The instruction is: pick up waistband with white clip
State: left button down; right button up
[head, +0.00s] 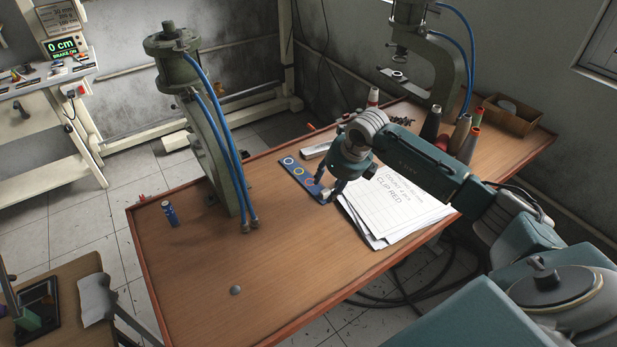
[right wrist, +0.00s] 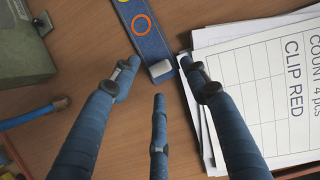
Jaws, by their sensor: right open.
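The waistband is a dark blue strip with coloured rings (head: 294,168) on the wooden table. It also shows in the right wrist view (right wrist: 149,45), with an orange ring and a white clip (right wrist: 161,70) at its near end. My right gripper (head: 332,189) is just over that end in the head view and partly hides it. In the right wrist view its three fingers (right wrist: 161,80) are spread around the clip, with nothing between them. I cannot tell whether a fingertip touches the band. My left gripper is not in view.
Papers reading "CLIP RED" (head: 398,205) lie right beside the band. A green press with blue hoses (head: 205,125) stands to the left and another (head: 452,60) at the back. The table's front left is mostly clear.

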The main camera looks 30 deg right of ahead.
jog(key=shift+p+x, duration=0.3)
jog(key=shift+x, duration=0.8)
jog(key=shift+w+f, duration=0.15)
jog(key=shift+f, duration=0.2)
jog(key=shift+c, duration=1.1)
grip_shut()
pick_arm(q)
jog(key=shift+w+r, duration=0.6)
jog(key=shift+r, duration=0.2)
